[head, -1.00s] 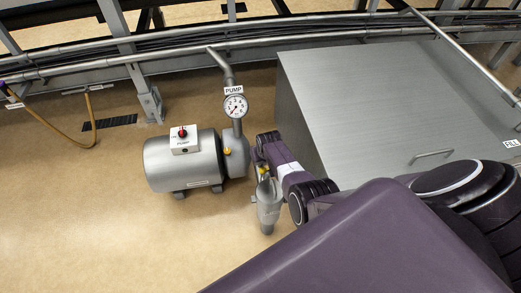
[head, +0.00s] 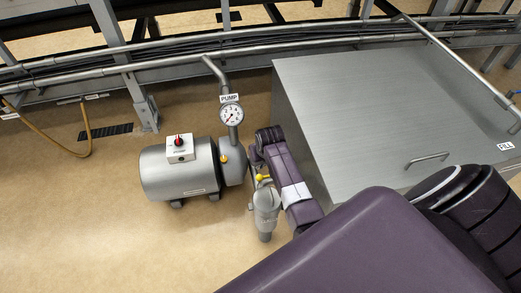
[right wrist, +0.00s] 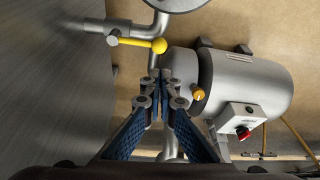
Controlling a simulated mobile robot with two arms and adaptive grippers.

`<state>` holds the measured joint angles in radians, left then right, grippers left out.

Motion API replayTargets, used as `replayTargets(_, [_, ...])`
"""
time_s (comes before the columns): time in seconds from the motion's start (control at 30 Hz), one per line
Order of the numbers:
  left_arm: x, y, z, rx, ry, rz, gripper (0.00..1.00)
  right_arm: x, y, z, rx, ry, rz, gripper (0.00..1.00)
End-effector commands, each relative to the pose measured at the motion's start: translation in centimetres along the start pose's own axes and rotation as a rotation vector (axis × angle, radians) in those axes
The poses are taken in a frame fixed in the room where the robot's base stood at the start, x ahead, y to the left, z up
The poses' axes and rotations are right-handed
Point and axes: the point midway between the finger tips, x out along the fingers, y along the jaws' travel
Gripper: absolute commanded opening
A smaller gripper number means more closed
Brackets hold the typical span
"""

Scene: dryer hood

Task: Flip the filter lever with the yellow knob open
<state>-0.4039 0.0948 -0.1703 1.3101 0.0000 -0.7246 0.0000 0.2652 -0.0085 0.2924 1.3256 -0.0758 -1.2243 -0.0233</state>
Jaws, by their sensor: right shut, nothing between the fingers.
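The yellow knob (head: 259,178) shows at the top of the grey filter (head: 266,203), left of my right arm. In the right wrist view, the yellow lever (right wrist: 133,41) runs sideways from a grey pivot at left to its round knob (right wrist: 159,46), close by the grey pipe. My right gripper (right wrist: 161,82) is shut and empty, its fingertips below the knob in that view and apart from it in the picture. In the head view the right gripper (head: 256,157) is small and partly hidden by its wrist. My left gripper is in neither view.
The pump (head: 180,172) with its red switch stands left of the filter and has a yellow knob (right wrist: 198,94) of its own. A gauge (head: 231,114) sits above it. A large metal cabinet (head: 375,105) stands close on the right. Floor is clear in front of the pump.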

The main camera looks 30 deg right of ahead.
Motion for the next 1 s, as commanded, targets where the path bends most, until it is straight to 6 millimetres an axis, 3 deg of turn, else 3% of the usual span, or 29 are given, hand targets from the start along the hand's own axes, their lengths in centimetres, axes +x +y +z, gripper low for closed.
replayTargets(0.23, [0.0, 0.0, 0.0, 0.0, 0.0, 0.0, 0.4, -2.0, 0.0, 0.0, 0.0, 0.001, 0.0, 0.0])
replayTargets(0.87, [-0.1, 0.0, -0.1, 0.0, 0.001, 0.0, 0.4, -2.2, 0.0, 0.0, -0.001, 0.002, 0.001, 0.0])
replayTargets(1.0, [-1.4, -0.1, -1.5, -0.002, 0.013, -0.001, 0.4, -2.9, 0.5, 1.4, -0.024, 0.003, 0.016, 0.0])
